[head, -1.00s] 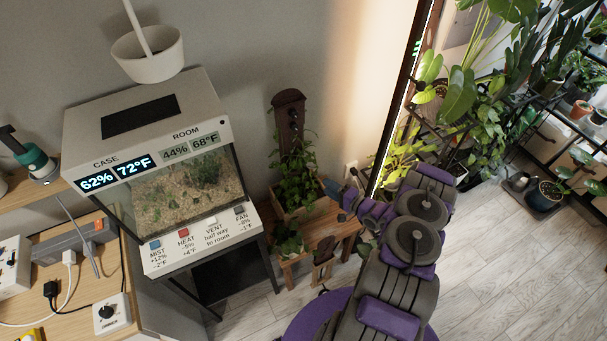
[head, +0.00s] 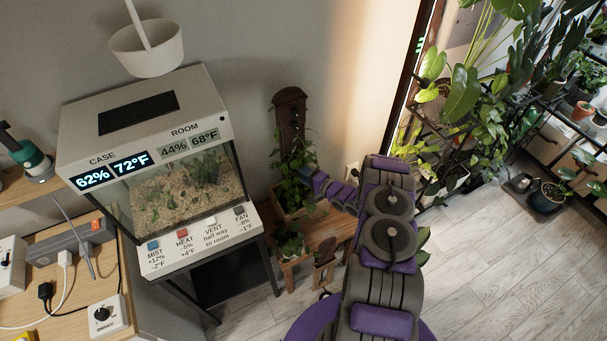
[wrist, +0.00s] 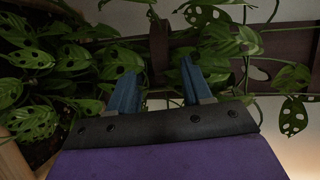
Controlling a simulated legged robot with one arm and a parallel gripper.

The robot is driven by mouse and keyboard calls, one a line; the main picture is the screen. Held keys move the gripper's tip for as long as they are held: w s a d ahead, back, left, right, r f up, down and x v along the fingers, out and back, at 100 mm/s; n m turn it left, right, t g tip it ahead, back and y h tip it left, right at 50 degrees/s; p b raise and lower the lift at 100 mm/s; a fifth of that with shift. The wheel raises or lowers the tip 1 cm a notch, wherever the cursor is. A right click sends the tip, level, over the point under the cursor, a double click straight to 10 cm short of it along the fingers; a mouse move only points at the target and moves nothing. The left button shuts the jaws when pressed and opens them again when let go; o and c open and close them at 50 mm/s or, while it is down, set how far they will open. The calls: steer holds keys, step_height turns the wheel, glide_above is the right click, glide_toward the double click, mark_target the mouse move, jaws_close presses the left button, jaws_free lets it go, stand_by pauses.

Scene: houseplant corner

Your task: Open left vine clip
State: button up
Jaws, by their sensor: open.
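A dark brown wooden board (head: 290,102) stands upright in a wooden planter (head: 288,216), with a leafy vine (head: 290,160) climbing it. Small dark fittings show on the board's upper part, but I cannot tell which is the left vine clip. My gripper (head: 304,176) is at the vine's right side, in front of the board. In the wrist view my gripper (wrist: 158,76) is open, its two blue fingers apart among holed green leaves (wrist: 75,58). A dark brown bar (wrist: 158,45) shows between and beyond the fingertips. Nothing is clearly held; the clip is hidden or too dark to make out.
A terrarium case (head: 180,190) with displays and buttons stands left of the planter. A small wooden bench (head: 335,232) carries the planter and a smaller potted plant (head: 290,241). Many plants stand at right; floor at lower right is clear.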

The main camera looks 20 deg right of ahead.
steer(key=shift+a+r, duration=0.1)
steer(key=shift+a, duration=0.4)
steer(key=shift+c, duration=0.5)
steer(key=shift+d, duration=0.1)
steer(key=c, duration=0.3)
steer(key=shift+d, duration=0.45)
steer(key=c, duration=0.5)
steer(key=shift+a, duration=0.1)
jaws_close()
